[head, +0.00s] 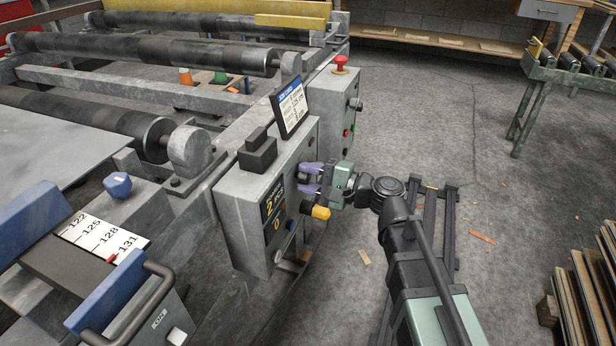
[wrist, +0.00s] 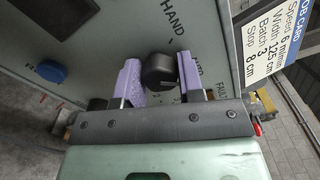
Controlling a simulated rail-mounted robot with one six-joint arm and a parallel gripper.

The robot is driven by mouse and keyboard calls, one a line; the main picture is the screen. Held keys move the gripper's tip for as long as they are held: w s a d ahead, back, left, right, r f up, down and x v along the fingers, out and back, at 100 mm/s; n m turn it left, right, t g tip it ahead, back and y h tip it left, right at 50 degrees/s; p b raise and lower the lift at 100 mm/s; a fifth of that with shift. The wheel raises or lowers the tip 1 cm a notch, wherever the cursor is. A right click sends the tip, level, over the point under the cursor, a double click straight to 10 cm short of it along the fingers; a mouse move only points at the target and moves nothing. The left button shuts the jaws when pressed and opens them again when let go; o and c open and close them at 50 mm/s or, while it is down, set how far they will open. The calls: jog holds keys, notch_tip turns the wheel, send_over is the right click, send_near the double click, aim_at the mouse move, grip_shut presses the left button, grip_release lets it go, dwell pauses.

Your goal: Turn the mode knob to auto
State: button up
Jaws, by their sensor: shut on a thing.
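The mode knob (wrist: 157,70) is a black round knob on the grey face of the control box (wrist: 110,30), seen in the wrist view. My gripper (wrist: 160,76) has its two purple fingers on either side of the knob, shut on it. The word HAND is printed on the panel above the knob; other lettering beside it is partly covered by a finger. I cannot make out the knob's pointer. In the head view my gripper (head: 310,180) reaches the right face of the control box (head: 240,212) from the right, and the knob is hidden there.
A yellow-ended handle (head: 320,212) sticks out just below my gripper. A blue button (wrist: 51,71) is at left in the wrist view. A job card (head: 291,107) stands on the box. A red mushroom button (head: 340,62) tops another box behind. Open floor lies to the right.

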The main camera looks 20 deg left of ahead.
jog(key=o, duration=0.9)
jog(key=d, duration=0.7)
jog(key=s+d, duration=0.1)
jog(key=d, duration=0.2)
jog(key=shift+d, duration=0.4)
